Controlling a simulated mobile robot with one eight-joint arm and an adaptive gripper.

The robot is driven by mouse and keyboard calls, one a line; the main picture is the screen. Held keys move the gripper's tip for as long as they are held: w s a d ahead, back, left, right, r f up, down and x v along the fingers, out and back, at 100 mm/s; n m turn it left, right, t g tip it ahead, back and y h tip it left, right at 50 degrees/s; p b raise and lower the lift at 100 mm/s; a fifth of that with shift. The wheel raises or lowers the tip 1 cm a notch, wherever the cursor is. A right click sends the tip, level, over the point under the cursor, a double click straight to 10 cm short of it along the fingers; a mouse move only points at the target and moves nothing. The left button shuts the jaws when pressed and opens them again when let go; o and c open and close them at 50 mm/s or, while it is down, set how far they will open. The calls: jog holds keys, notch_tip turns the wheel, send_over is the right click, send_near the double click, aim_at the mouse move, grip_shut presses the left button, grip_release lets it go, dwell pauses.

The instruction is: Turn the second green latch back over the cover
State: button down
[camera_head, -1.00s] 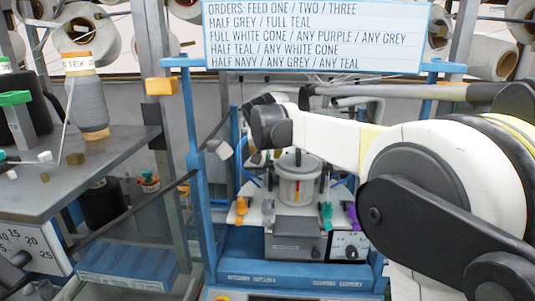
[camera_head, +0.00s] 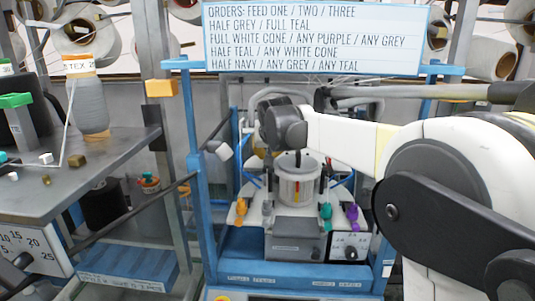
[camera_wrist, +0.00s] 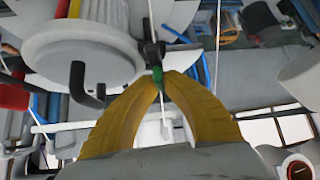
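In the wrist view, the two yellow fingers of my gripper (camera_wrist: 163,80) come together at the tips with a small green latch (camera_wrist: 157,76) between them. The latch hangs below a black pivot (camera_wrist: 153,50) beside the rim of a round, ribbed white cover (camera_wrist: 85,60). In the head view, the white canister (camera_head: 300,183) stands in the blue-framed machine. My arm reaches over it from the right, and its dark joint hides part of the area behind. My gripper's tips cannot be made out there.
An orange fitting (camera_head: 240,211), a teal-green fitting (camera_head: 326,213) and a purple fitting (camera_head: 352,215) sit along the machine's front. A grey box (camera_head: 295,237) stands between them. Blue posts flank the machine. A grey table (camera_head: 95,165) with a yarn cone stands left.

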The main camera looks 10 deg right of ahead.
jog(key=n+y+p, duration=0.1)
jog(key=n+y, duration=0.2)
jog(key=n, duration=0.1)
jog(key=shift+d, duration=0.1)
jog(key=n+g+y, duration=0.1)
jog(key=n+y, duration=0.2)
jog(key=n, duration=0.1)
jog(key=shift+g+p, duration=0.3)
jog(key=shift+p, duration=0.1)
jog(key=n+g+y+p, duration=0.1)
jog(key=n+g+y, duration=0.1)
jog(key=n, duration=0.2)
jog(key=shift+n+p, duration=0.3)
jog(key=shift+p, duration=0.1)
jog(key=shift+n+g+y+p, duration=0.8)
jog(key=shift+n+g, duration=0.4)
jog(key=shift+n, duration=0.3)
jog(key=shift+f, duration=0.1)
jog(key=c, duration=1.5)
grip_release()
